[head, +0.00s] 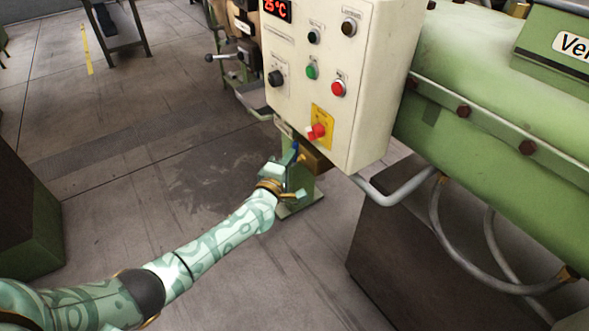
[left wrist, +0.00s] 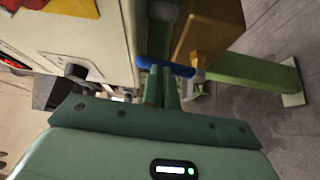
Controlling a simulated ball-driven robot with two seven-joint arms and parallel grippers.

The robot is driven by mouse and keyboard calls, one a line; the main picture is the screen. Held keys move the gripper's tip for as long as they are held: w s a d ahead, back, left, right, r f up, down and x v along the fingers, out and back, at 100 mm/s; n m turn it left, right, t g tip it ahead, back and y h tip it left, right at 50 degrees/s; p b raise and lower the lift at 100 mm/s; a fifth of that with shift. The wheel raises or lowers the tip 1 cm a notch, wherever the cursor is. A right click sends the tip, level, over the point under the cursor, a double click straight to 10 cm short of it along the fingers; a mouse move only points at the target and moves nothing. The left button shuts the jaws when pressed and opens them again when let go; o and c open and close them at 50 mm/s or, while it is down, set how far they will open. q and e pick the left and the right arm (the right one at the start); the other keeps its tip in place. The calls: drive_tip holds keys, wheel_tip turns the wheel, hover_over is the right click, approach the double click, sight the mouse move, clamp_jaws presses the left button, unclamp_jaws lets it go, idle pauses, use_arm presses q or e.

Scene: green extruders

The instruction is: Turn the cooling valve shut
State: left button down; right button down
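The cooling valve's blue handle (left wrist: 166,66) shows in the left wrist view as a short bar lying across the picture, just beyond my left gripper (left wrist: 165,86). In the head view only a small blue spot of the handle (head: 295,146) shows, under the cream control box. My left gripper (head: 290,162) is there too, at or very near the handle. Its two fingers look close together with their tips at the bar. Whether they touch or clasp it is unclear. My right gripper is not in view.
The cream control box (head: 330,75) with knobs and buttons hangs right above my left gripper. A brass-coloured block (left wrist: 207,30) is beside the handle. The green extruder barrel (head: 480,85) and grey pipes (head: 395,190) are on the right. Open floor (head: 215,170) lies on the left.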

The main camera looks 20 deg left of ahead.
use_arm(q)
drive_tip(key=shift+w+a+r+n+g+p, duration=0.15)
drive_tip(key=shift+n+g+p, duration=0.15)
drive_tip(key=shift+n+p, duration=0.15)
idle(0.5)
